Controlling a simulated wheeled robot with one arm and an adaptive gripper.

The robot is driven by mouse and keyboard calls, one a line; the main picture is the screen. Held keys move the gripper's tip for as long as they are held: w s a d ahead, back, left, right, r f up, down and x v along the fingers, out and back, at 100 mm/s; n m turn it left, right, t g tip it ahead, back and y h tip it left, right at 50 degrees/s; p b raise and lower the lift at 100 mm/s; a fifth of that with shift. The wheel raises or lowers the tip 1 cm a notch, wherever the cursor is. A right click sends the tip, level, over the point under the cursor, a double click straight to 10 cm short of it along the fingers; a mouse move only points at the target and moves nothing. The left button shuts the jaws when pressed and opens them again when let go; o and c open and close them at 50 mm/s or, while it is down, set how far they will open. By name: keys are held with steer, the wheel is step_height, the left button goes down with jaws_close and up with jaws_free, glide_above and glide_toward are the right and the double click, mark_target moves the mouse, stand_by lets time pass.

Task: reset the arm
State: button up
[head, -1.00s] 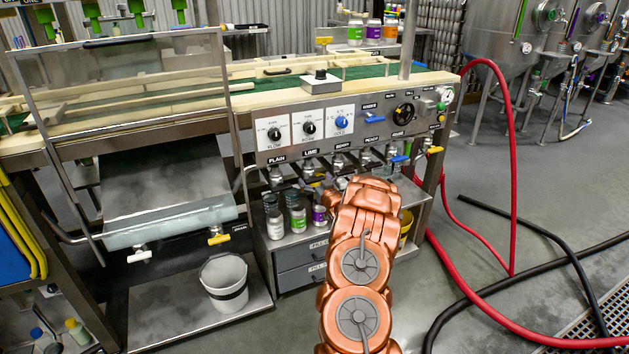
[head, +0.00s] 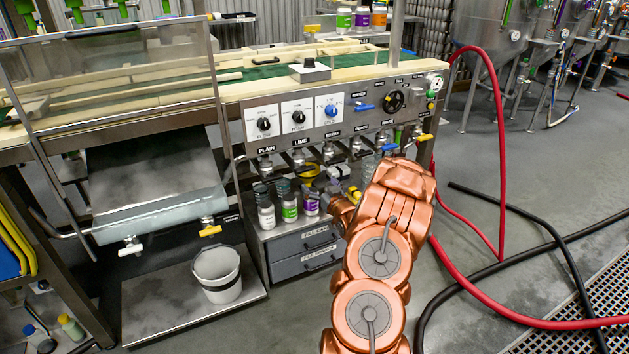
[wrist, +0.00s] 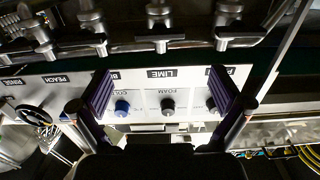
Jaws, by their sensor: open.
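My copper-coloured arm (head: 380,255) rises from the bottom of the head view, right of centre, and bends toward the filling station. My gripper (wrist: 163,95) shows in the wrist view with its two purple-padded fingers wide apart. Nothing is held between them. Beyond the fingers is the control panel (wrist: 140,97) with its knobs, and a row of metal taps (wrist: 160,25) runs across the top of that view. In the head view the gripper is hard to make out among the taps and bottles at the arm's far end.
Several bottles, one with a green label (head: 289,208), stand on a shelf below the panel (head: 345,110). A white bucket (head: 217,275) sits on a low platform at left. A red hose (head: 498,150) and black hoses lie on the right floor, which is otherwise largely open.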

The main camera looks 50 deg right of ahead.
steer(key=shift+s+a, duration=0.2)
steer(key=shift+s, duration=0.3)
stand_by(0.3)
steer(key=w+a+r+n+g+y, duration=0.1)
steer(key=w+a+g, duration=0.1)
steer(key=a, duration=0.4)
steer(key=w+a+r+n+g+y, duration=0.1)
steer(key=w+a+g, duration=0.2)
steer(key=a, duration=0.3)
steer(key=s+a+r+g+y, duration=0.1)
steer(key=s+a+g, duration=0.15)
steer(key=a, duration=0.45)
steer(key=s+a+r+g+y, duration=0.1)
steer(key=s+a+g, duration=0.1)
steer(key=s+a, duration=0.35)
steer(key=s+a+r+n+g+y, duration=0.1)
steer(key=s+a+r+g, duration=0.15)
steer(key=s+a, duration=0.7)
steer(key=s+a+r+g, duration=0.2)
steer(key=s+a+g, duration=0.3)
steer(key=s, duration=0.8)
steer(key=s+a+r+n+g+y, duration=0.1)
steer(key=s+a+r+g, duration=0.1)
steer(key=s+a, duration=0.8)
step_height(320, 180, up, 23)
steer(key=s+p, duration=0.2)
steer(key=p, duration=1.9)
steer(key=shift+s+d, duration=0.4)
steer(key=shift+c, duration=0.2)
